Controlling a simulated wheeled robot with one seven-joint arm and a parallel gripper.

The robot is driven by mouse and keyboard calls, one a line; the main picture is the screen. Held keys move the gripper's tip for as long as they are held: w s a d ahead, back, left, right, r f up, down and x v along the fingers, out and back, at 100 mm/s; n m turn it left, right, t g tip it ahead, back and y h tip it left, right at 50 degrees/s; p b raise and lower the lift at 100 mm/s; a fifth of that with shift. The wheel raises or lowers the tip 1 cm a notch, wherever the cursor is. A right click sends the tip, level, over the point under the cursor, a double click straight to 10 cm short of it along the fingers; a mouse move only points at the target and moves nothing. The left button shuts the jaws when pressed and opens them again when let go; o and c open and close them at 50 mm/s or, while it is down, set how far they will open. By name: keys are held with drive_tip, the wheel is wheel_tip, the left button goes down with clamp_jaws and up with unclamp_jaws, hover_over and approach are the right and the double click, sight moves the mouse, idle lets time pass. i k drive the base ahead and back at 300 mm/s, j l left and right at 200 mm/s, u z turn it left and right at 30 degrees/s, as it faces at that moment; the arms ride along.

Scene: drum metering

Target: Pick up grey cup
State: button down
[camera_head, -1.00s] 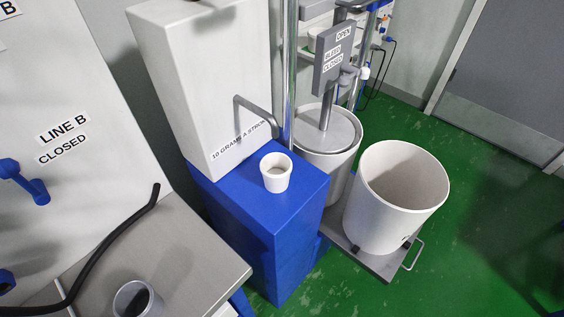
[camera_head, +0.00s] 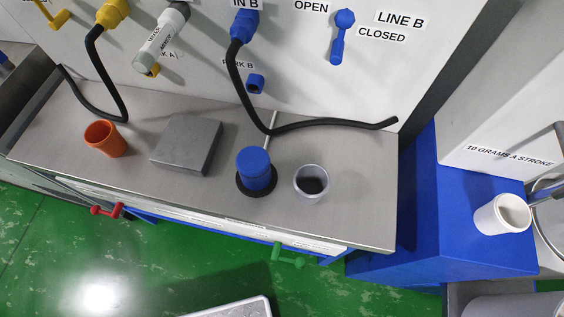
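The grey cup (camera_head: 311,184) stands upright on the grey bench top (camera_head: 355,210), near its right front part. Its inside looks dark. A blue cylinder on a black round base (camera_head: 255,171) stands just left of it, with a small gap. My gripper is not in view.
An orange cup (camera_head: 104,139) and a grey block (camera_head: 187,144) stand further left on the bench. A black hose (camera_head: 335,123) lies along the back behind the grey cup. A white cup (camera_head: 502,214) stands on the blue cabinet (camera_head: 410,235) at right. Red and green handles (camera_head: 287,257) stick out in front.

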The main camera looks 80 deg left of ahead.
sight(311, 182)
drive_tip(key=u, duration=1.25)
